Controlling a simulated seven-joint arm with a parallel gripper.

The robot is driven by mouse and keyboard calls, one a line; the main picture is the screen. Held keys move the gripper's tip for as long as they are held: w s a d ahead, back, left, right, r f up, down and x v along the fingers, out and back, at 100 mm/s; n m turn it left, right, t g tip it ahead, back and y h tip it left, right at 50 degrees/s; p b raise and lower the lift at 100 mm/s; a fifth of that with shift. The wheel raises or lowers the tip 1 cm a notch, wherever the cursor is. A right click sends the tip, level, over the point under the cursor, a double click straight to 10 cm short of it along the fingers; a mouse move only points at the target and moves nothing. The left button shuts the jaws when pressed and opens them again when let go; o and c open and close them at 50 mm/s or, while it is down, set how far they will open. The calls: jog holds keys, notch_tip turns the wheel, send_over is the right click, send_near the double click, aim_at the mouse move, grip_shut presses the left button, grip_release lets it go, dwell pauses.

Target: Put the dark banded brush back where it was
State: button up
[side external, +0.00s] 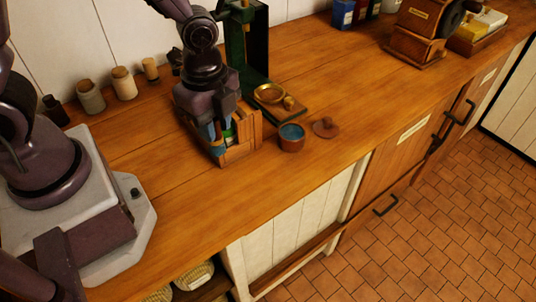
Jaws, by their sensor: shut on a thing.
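My gripper (215,118) points down over a small wooden crate (238,153) on the counter, left of centre in the side external view. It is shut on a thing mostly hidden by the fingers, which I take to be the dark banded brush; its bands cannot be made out. The gripper is low, at the crate's top. The crate has upright slats and holds several narrow blue, green and wood-coloured things. I cannot tell whether the held thing touches the crate's floor.
A green stand with a brass pan (270,93) is close behind the crate. A blue-topped round pot (292,137) and a wooden lid (326,127) are to its right. Stoppered jars (91,96) line the wall. The front counter is clear.

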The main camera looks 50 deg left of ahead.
jog(key=shift+w+d+f, duration=0.4)
jog(key=shift+w+f, duration=1.3)
jog(key=shift+f, duration=0.2)
jog(key=shift+w+d+f, duration=0.35)
jog(key=shift+w+f, duration=1.3)
jog(key=shift+f, duration=0.2)
jog(key=shift+w+d+f, duration=0.4)
jog(key=shift+w+f, duration=1.3)
jog(key=shift+f, duration=0.2)
jog(key=shift+f, duration=0.2)
jog(key=o, duration=0.9)
jog(key=shift+r, duration=0.1)
